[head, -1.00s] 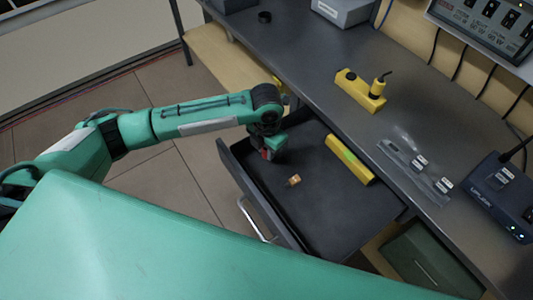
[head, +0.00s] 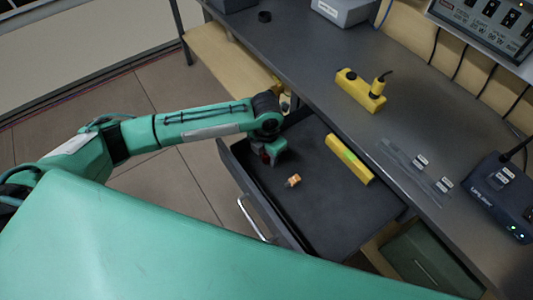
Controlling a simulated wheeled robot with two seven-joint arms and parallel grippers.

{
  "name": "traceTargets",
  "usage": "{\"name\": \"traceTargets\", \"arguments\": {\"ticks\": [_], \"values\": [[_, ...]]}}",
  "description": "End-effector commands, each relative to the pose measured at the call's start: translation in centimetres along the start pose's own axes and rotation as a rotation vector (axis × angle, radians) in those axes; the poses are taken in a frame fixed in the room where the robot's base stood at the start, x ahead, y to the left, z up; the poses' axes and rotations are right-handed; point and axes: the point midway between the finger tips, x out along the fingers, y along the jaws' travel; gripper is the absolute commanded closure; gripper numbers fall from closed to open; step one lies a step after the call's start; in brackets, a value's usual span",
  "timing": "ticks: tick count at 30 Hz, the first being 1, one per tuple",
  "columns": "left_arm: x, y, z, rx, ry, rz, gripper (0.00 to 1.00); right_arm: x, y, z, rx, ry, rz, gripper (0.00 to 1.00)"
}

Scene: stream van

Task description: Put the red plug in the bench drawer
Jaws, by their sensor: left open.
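The bench drawer (head: 310,215) is pulled open below the worktop, its dark floor in view. My left gripper (head: 268,153) is over the back left part of the drawer, pointing down and open. A small red patch, which looks like the red plug (head: 264,157), shows right at the fingers, mostly hidden by them. I cannot tell whether it rests on the drawer floor or touches a finger. My right gripper is not in view.
A small orange item (head: 293,181) and a yellow level (head: 349,159) lie in the drawer. A yellow socket block (head: 361,91) with a plug, clear strips (head: 412,168) and a dark blue router (head: 500,195) are on the worktop (head: 300,70). The drawer's front half is mostly clear.

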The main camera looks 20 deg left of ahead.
Motion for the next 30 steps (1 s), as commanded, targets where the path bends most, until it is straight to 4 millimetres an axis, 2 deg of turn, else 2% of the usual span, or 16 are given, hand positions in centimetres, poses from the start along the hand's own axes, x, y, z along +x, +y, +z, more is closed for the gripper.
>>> {"name": "traceTargets", "arguments": {"ticks": [5,9,15,18,23,30], "values": [[-2.4,0.1,0.1,0.000,-0.004,0.000,0.56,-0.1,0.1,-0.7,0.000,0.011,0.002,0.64],[-5.5,0.1,0.1,0.001,-0.005,0.002,0.56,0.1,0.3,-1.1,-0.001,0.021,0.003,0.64],[-9.5,0.0,0.1,0.001,-0.004,0.002,0.56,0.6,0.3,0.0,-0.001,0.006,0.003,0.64],[-10.9,0.0,0.1,-0.001,-0.003,0.000,0.56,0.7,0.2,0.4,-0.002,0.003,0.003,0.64],[-12.0,0.0,0.0,0.000,-0.001,0.000,0.56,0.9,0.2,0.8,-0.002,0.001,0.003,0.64],[-12.1,0.0,0.0,-0.001,0.000,0.000,0.56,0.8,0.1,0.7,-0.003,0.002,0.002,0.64]]}}
